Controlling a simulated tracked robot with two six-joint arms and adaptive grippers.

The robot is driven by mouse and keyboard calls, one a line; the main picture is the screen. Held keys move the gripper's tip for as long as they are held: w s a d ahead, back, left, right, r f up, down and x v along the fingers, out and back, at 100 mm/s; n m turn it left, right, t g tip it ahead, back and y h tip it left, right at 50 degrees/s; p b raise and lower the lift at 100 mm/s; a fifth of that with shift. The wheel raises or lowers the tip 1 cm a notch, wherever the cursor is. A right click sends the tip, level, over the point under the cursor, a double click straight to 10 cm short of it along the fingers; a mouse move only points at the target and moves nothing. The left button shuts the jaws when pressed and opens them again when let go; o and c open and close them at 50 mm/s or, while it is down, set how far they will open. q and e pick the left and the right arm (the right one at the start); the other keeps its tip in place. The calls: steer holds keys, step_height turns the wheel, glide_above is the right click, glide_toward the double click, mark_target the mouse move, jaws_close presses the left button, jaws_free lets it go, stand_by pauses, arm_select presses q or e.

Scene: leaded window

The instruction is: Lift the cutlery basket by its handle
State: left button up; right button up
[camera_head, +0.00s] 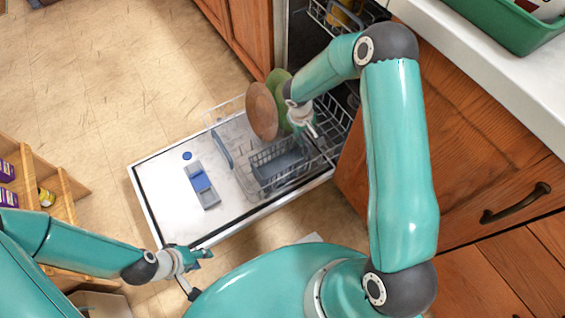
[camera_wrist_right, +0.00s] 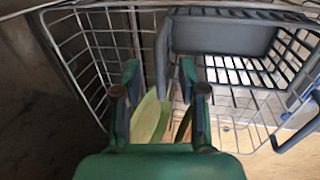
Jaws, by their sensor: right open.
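The grey cutlery basket (camera_head: 282,168) sits in the right part of the lower dishwasher rack. In the right wrist view the basket (camera_wrist_right: 222,38) is at the top, with a grey upright part at its left end; I cannot tell whether that is its handle. My right gripper (camera_head: 308,128) is above the rack, beyond the basket. In the wrist view its open fingers (camera_wrist_right: 160,82) point toward the basket's left end, with nothing clearly held between them. My left gripper (camera_head: 196,257) is near the door's front corner, far from the basket; its jaws are too small to read.
A brown plate (camera_head: 261,112) and a green plate (camera_head: 280,92) stand in the wire rack (camera_head: 330,125), close to my right gripper. The open dishwasher door (camera_head: 165,190) lies below. Wooden cabinets (camera_head: 470,140) and a white counter (camera_head: 505,70) are at right.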

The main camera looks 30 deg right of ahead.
steer(key=shift+d+f, duration=0.25)
steer(key=shift+f, duration=0.95)
steer(key=shift+c, duration=0.2)
jaws_close()
